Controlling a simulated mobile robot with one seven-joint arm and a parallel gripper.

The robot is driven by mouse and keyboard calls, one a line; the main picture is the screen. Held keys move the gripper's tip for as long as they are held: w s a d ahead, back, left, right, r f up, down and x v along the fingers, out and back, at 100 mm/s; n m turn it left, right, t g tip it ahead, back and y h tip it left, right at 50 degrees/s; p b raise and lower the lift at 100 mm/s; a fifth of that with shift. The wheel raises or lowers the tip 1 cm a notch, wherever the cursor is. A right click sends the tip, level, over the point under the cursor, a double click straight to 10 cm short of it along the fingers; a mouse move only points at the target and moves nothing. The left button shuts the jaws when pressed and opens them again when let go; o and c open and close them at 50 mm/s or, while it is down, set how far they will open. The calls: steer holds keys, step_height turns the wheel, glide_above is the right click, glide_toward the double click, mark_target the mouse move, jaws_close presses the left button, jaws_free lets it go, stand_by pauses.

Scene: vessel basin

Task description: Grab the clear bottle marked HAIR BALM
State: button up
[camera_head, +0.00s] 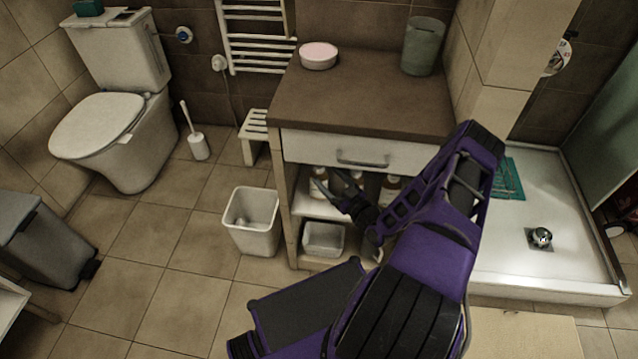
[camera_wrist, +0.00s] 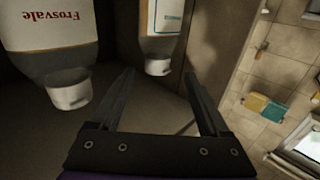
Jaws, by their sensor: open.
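My gripper (camera_wrist: 158,75) is open and empty in the wrist view, its two dark fingers apart. In the head view my gripper (camera_head: 336,192) reaches to the open shelf under the drawer. In the wrist view a pale bottle reading "Frosvale" (camera_wrist: 48,42) appears upside down, left of the left finger. A second bottle with a pale label and small blue print (camera_wrist: 165,22) is beyond the fingertips, near the gap between them. I cannot read HAIR BALM on either. In the head view several bottles stand on the shelf, including one at left (camera_head: 320,182) and one at right (camera_head: 391,186), partly hidden by my arm.
The wooden cabinet (camera_head: 365,95) has a white drawer front (camera_head: 310,148) above the shelf. A lower shelf holds a white basket (camera_head: 323,238). A white bin (camera_head: 254,222) stands left of the cabinet, and a shower tray (camera_head: 560,220) lies right. The floor at left centre is clear.

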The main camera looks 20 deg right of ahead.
mark_target(322, 170)
steer(key=shift+w+a+b, duration=0.15)
steer(key=shift+w+a, duration=0.05)
steer(key=shift+w, duration=1.25)
steer(key=shift+w+a+b, duration=0.15)
steer(key=shift+w, duration=1.3)
jaws_close()
